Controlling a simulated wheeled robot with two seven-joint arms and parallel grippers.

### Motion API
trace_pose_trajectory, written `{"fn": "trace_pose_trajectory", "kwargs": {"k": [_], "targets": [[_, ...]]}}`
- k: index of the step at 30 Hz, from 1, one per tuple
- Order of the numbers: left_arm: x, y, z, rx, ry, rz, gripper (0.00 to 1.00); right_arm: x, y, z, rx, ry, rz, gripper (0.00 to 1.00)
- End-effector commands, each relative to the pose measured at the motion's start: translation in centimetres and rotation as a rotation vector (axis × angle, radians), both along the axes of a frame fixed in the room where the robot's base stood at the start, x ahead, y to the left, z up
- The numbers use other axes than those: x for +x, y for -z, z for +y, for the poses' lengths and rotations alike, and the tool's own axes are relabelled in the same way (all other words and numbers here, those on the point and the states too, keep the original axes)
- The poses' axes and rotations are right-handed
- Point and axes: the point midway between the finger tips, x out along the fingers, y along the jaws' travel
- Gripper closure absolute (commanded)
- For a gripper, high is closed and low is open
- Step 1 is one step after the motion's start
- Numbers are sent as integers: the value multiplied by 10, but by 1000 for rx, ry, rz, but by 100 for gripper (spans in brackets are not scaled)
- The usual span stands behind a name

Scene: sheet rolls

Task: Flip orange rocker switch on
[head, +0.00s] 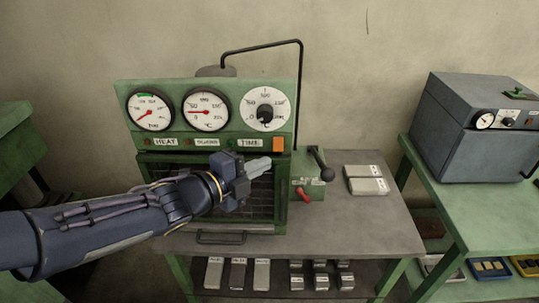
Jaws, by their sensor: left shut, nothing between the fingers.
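The orange rocker switch (278,144) sits at the lower right of the green machine's front panel (175,92), just right of the TIME label. I cannot tell its position. My left gripper (262,166) is shut and empty. It is in front of the machine's grille door, a little below and left of the switch in the picture, apart from it as far as I can see. The left forearm covers part of the door. My right gripper is not in view.
Three round dials top the panel. A black-knobbed lever (320,165) and a red handle (304,194) stick out right of the door. Light blocks (367,180) lie on the bench (385,225). A grey box oven (470,125) stands on a green table at right.

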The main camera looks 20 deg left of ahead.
Motion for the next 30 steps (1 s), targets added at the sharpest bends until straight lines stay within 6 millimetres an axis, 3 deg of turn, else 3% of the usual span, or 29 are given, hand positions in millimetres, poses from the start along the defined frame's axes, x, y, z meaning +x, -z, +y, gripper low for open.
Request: {"fn": "trace_pose_trajectory", "kwargs": {"k": [4,12,26,30], "targets": [[27,6,-17,-4,6,3,100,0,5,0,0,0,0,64],[58,9,-5,0,0,1,100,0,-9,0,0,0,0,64],[63,12,-3,0,0,-1,100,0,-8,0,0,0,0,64],[65,19,-3,7,0,-24,100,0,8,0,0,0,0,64]]}}
